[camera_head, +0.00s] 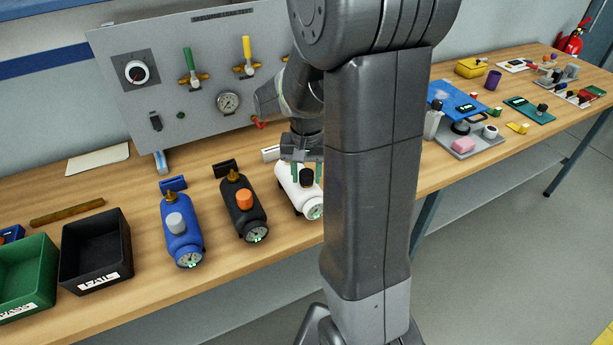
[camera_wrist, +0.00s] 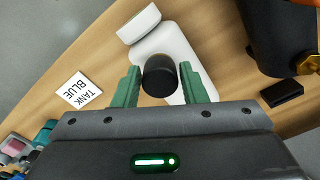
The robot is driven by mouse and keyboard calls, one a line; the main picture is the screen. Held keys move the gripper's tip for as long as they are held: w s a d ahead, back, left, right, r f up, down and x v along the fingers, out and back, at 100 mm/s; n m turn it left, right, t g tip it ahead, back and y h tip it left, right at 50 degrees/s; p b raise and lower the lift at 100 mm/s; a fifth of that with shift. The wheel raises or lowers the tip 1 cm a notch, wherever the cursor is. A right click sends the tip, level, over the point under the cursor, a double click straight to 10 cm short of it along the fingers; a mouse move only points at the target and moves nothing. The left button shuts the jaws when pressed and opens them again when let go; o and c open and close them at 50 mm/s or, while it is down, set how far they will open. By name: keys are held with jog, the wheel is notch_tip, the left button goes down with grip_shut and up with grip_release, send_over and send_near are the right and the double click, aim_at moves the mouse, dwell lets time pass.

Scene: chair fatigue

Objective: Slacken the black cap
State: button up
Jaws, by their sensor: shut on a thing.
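The black cap (camera_head: 306,178) sits on top of the white tank (camera_head: 291,184), which lies on the wooden bench with a gauge on its front end. My gripper (camera_head: 306,170) reaches down over this tank from above, its green fingers on either side of the cap. In the wrist view the black cap (camera_wrist: 158,76) stands between the two green fingers (camera_wrist: 159,87), with the white tank (camera_wrist: 178,42) beneath it. My gripper is shut on the cap. My arm hides part of the bench right of the white tank.
A black tank (camera_head: 243,208) with an orange cap and a blue tank (camera_head: 182,231) with a grey cap stand to the left. A black bin (camera_head: 94,251) and green bin (camera_head: 24,277) are farther left. A panel (camera_head: 205,116) with valves and gauges stands behind.

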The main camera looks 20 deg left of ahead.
jog(key=shift+n, duration=1.1)
jog(key=n, duration=0.4)
jog(key=shift+n, duration=0.5)
jog(key=n, duration=0.3)
jog(key=n, duration=0.4)
